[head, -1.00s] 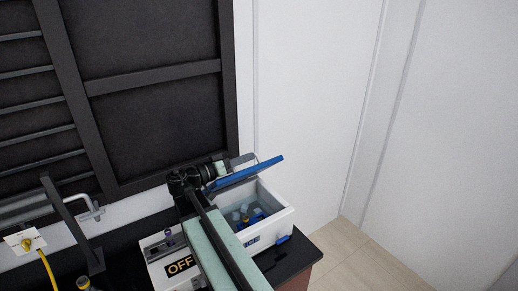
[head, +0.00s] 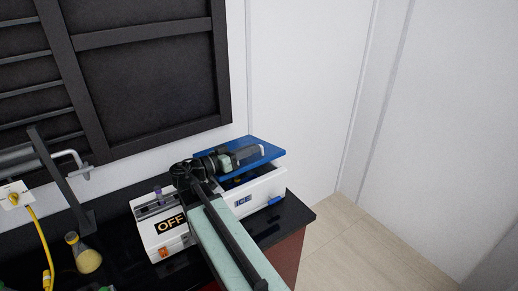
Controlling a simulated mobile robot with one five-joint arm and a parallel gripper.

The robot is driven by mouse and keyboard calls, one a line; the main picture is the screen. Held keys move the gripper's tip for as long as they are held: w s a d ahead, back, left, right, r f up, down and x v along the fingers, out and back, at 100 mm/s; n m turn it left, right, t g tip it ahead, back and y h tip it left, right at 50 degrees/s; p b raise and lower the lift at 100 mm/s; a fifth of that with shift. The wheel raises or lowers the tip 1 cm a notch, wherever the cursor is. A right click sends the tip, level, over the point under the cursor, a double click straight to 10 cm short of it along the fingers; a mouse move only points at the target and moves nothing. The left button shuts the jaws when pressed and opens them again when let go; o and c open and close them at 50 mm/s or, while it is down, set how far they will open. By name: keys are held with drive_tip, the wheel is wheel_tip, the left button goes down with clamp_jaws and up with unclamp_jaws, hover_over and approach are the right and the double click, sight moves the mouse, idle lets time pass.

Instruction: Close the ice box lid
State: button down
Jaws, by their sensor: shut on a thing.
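The white ice box (head: 262,196), marked ICE, stands on the dark bench. Its blue lid (head: 267,142) is low over the box and tilted, with a dark gap along the front. My gripper (head: 256,152) is at the lid, overlapping its upper face in the head view, and is shut on it. The fingertips are small, and exactly where they hold the lid is hard to see. The inside of the box is mostly hidden by the lid and my arm.
A white device (head: 160,238) marked OFF stands just left of the box. A flask of yellow liquid (head: 88,261) is farther left, near a yellow hose (head: 38,233). The white wall is close behind the box. The bench's right end drops to open floor (head: 335,240).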

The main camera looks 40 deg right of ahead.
drive_tip(key=shift+a, duration=0.1)
drive_tip(key=c, duration=1.5)
unclamp_jaws()
drive_tip(key=a, duration=0.7)
drive_tip(key=shift+w+a, duration=0.15)
drive_tip(key=shift+a, duration=0.2)
